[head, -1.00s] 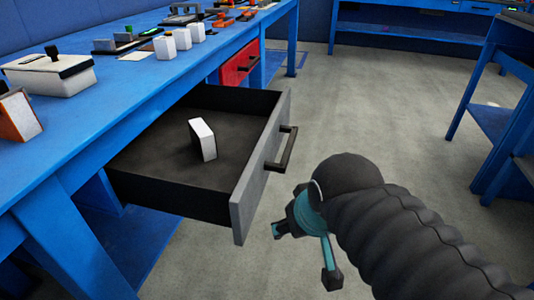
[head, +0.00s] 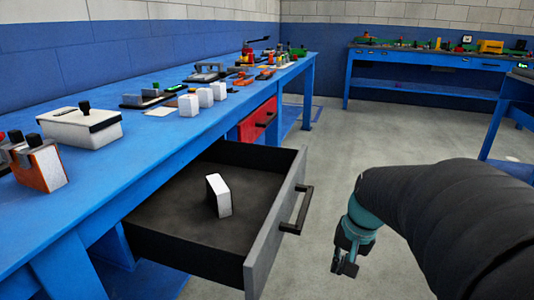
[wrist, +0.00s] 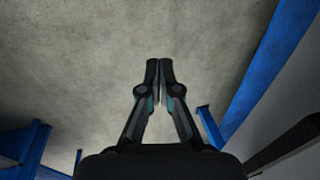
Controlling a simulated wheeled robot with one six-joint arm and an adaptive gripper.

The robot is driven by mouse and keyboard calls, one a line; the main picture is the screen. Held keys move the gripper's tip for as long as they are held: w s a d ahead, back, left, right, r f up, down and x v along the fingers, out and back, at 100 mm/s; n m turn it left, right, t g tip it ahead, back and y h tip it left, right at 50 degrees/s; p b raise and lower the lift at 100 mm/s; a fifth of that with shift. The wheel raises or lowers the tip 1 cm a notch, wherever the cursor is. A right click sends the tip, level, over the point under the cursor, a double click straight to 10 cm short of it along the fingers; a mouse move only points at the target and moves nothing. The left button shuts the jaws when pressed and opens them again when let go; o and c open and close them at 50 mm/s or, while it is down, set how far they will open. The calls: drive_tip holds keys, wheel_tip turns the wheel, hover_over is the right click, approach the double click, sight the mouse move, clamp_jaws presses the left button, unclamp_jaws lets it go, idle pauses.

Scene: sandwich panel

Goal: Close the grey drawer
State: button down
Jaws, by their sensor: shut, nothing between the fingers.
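The grey drawer (head: 276,237) is pulled out from under the blue workbench, its grey front facing right with a dark bar handle (head: 298,211). Its dark interior holds a white block (head: 219,195) standing upright. My gripper (head: 344,268) hangs in the air to the right of the handle, apart from it and pointing down. In the wrist view my gripper (wrist: 159,65) shows its two fingertips together with nothing between them, above the floor. A dark bar at the lower right of the wrist view may be part of the drawer or its handle; I cannot tell.
The blue workbench (head: 150,150) carries a white box (head: 80,128), an orange-sided block (head: 40,167) and several white blocks. A red drawer (head: 258,121) sits under it farther back. Grey floor (head: 340,140) is clear beyond my gripper. Another blue bench stands at the back.

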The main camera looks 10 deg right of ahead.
drive_tip(key=w+d+f+m+t+y, duration=0.2)
drive_tip(key=w+d+m+t+y, duration=0.2)
drive_tip(key=w+d+m+y, duration=0.85)
drive_tip(key=m+t+y, duration=0.2)
drive_tip(key=m+t, duration=0.1)
drive_tip(key=m, duration=0.2)
approach(304, 154)
drive_tip(key=x, duration=0.7)
drive_tip(key=shift+w+d+f, duration=0.15)
drive_tip(key=shift+w+f, duration=0.05)
drive_tip(key=shift+w, duration=0.25)
